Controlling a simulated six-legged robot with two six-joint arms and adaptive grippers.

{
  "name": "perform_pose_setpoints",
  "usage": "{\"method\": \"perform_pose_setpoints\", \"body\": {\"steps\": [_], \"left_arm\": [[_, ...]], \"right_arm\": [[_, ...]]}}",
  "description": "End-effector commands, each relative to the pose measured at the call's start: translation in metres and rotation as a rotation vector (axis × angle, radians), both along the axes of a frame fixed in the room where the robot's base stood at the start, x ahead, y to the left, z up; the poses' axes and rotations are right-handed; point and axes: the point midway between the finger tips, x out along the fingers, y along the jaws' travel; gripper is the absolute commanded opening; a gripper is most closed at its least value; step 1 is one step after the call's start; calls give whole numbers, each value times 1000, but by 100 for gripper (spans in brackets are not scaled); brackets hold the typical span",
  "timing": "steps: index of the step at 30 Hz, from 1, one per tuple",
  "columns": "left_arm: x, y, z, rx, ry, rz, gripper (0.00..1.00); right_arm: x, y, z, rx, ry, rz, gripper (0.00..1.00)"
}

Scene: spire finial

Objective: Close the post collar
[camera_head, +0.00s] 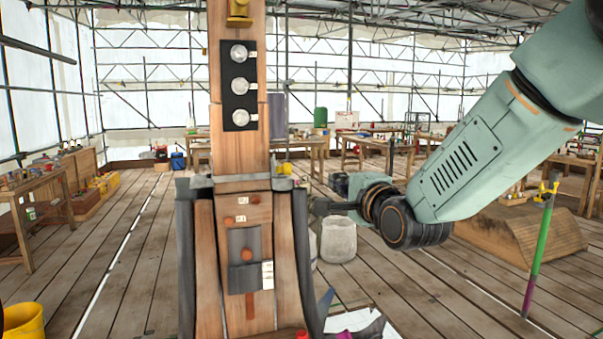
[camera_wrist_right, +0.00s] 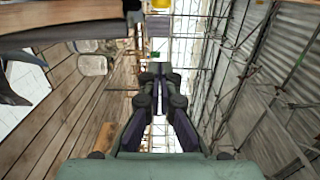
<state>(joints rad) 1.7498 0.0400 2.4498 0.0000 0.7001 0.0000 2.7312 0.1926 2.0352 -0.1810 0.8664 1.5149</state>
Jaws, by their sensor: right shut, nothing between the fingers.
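A tall wooden post (camera_head: 240,150) stands upright in the middle of the head view. A grey metal collar (camera_head: 245,183) crosses it near mid-height, with a bracket at its right end. From this angle I cannot tell whether the collar is open or closed. My right gripper (camera_head: 320,207) is shut and empty, just right of the post and slightly below the collar. In the right wrist view its fingers (camera_wrist_right: 153,78) are together with nothing between them. I cannot tell whether the fingertips touch the post's side. My left gripper is not in view.
A black panel with round dials (camera_head: 239,86) is on the upper post. A pale bucket (camera_head: 338,240) stands behind my right gripper. A green and purple pole (camera_head: 539,245) and a wooden block (camera_head: 510,235) are at right. A yellow bucket (camera_head: 24,322) is at lower left. Open plank floor lies left.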

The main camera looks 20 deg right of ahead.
Motion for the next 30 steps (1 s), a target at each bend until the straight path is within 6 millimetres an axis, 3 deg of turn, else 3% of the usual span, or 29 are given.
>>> {"method": "perform_pose_setpoints", "body": {"steps": [20, 24, 30], "left_arm": [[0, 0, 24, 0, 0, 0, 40], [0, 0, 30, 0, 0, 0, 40], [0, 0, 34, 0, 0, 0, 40]], "right_arm": [[97, 7, 0, -6, 2, 1, 0], [100, 28, 1, -7, 2, 3, 0], [103, 43, 1, -5, 2, 1, 0]]}}
